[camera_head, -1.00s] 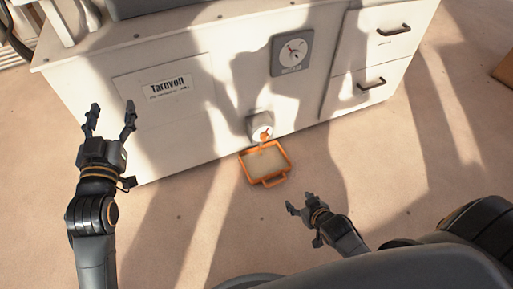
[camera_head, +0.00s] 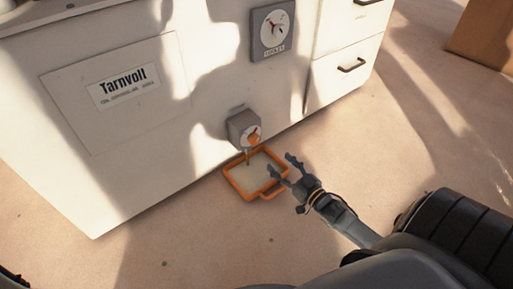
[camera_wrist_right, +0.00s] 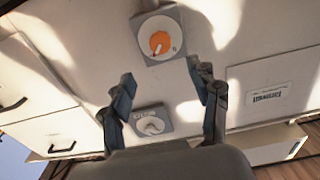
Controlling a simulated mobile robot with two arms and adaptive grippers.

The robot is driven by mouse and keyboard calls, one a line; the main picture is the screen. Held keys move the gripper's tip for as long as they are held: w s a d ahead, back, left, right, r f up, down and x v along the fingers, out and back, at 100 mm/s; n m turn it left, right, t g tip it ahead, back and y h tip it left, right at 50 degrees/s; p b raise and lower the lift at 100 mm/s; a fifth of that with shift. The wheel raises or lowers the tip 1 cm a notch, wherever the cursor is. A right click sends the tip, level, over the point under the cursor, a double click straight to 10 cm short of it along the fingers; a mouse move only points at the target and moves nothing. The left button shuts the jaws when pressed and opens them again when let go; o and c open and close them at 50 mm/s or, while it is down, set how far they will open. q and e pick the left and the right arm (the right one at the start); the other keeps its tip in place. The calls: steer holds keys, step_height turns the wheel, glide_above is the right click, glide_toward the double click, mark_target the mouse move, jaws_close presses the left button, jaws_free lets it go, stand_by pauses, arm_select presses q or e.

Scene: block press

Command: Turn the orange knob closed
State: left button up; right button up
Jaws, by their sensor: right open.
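The orange knob (camera_head: 254,134) sits on the face of a grey box (camera_head: 241,127) low on the white cabinet. In the right wrist view the round orange knob (camera_wrist_right: 159,43) shows on a white dial, ahead of the fingers and between their lines. My right gripper (camera_head: 283,167) is open and empty. In the head view it is in front of and to the lower right of the knob, apart from it, over the orange tray. It also shows open in the right wrist view (camera_wrist_right: 165,82). My left gripper is out of both current views.
An orange-rimmed tray (camera_head: 231,183) with pale contents is on the floor under the knob. A grey dial gauge (camera_head: 256,48) is on the cabinet (camera_head: 205,95) above. Drawers with dark handles (camera_head: 352,66) are to the right. A brown box (camera_head: 480,35) stands at top right.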

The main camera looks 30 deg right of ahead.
mark_target(256, 141)
steer(key=w+b, duration=0.2)
steer(key=w, duration=0.1)
steer(key=w+b, duration=0.2)
steer(key=w, duration=0.2)
steer(key=w+a+b, duration=0.1)
steer(key=w+b, duration=0.1)
steer(key=w, duration=0.2)
steer(key=shift+f, duration=0.15)
steer(key=shift+w, duration=0.4)
